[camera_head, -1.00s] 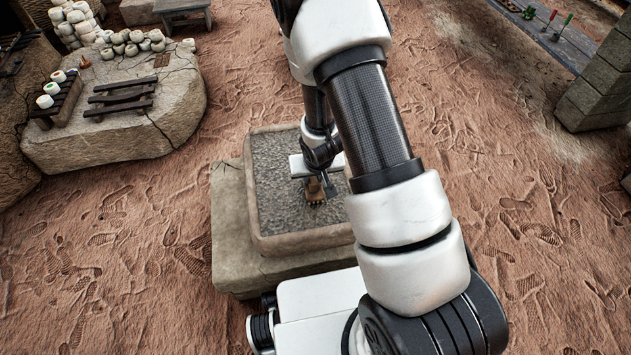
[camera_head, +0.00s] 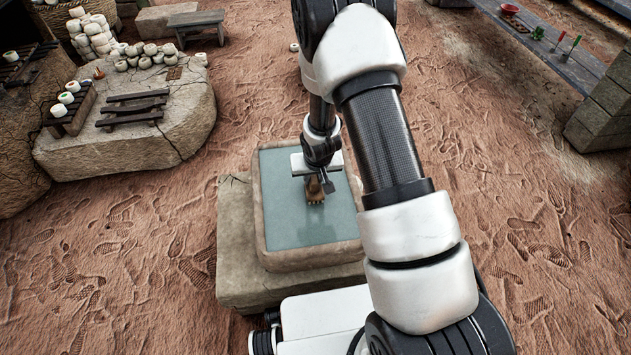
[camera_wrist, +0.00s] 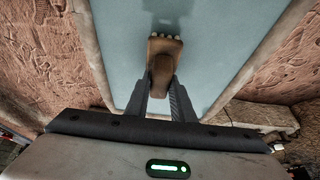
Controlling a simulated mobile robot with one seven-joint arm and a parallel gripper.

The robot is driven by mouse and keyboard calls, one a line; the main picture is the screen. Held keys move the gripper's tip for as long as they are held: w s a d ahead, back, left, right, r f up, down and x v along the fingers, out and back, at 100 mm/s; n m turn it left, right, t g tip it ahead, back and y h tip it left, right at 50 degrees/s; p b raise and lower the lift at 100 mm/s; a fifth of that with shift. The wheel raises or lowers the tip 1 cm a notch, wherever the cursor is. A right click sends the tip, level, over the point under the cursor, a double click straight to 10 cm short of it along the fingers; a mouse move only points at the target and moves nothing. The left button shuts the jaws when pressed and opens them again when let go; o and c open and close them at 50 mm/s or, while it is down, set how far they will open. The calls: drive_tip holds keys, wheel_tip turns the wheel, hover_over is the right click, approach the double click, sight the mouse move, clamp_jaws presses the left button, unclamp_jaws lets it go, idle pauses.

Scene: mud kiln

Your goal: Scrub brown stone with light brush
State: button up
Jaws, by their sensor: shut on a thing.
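My gripper (camera_head: 314,181) is shut on a brown brush (camera_head: 315,194) above the stone basin. In the wrist view, the brush (camera_wrist: 163,62) sits between my two fingers (camera_wrist: 161,98), with a row of pale tufts at its far end. The basin (camera_head: 262,232) has a pale stone rim, and a smooth blue-grey surface (camera_head: 290,228) like water fills it. A dark patch, a shadow or reflection, lies beyond the brush. I cannot tell whether the brush touches the surface. I cannot make out a brown stone in the basin.
The basin stands on a wider stone slab (camera_head: 235,215) on footprinted ground. At left, a large rock (camera_head: 130,148) bears small dark racks (camera_head: 133,107) and several pale pots (camera_head: 150,50). A low bench (camera_head: 196,20) stands behind. Grey blocks (camera_head: 603,120) stand at right.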

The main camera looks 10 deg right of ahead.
drive_tip(key=shift+w+a+f, duration=0.1)
drive_tip(key=shift+w+a, duration=0.15)
drive_tip(key=shift+w, duration=1.6)
drive_tip(key=shift+w+a+r, duration=0.1)
drive_tip(key=shift+w+a, duration=0.2)
drive_tip(key=shift+w, duration=1.6)
drive_tip(key=shift+w+a+f, duration=0.1)
drive_tip(key=shift+w+a, duration=0.15)
drive_tip(key=shift+w, duration=1.6)
drive_tip(key=shift+w+a, duration=0.15)
drive_tip(key=shift+w, duration=0.85)
drive_tip(key=shift+w+a, duration=0.15)
drive_tip(key=shift+w, duration=0.85)
drive_tip(key=shift+s+a+p, duration=0.2)
drive_tip(key=shift+s+p, duration=0.05)
drive_tip(key=shift+s, duration=1.35)
drive_tip(key=shift+s+a+p, duration=0.2)
drive_tip(key=shift+s+p, duration=0.05)
drive_tip(key=shift+s, duration=1.3)
drive_tip(key=shift+s+a, duration=0.2)
drive_tip(key=shift+s, duration=1.05)
drive_tip(key=shift+s+a, duration=0.15)
drive_tip(key=shift+s, duration=1.1)
drive_tip(key=shift+s+a, duration=0.4)
drive_tip(key=shift+s, duration=2.25)
drive_tip(key=shift+s+a, duration=0.4)
drive_tip(key=shift+s, duration=2.2)
drive_tip(key=shift+s+a, duration=0.4)
drive_tip(key=shift+s, duration=2.25)
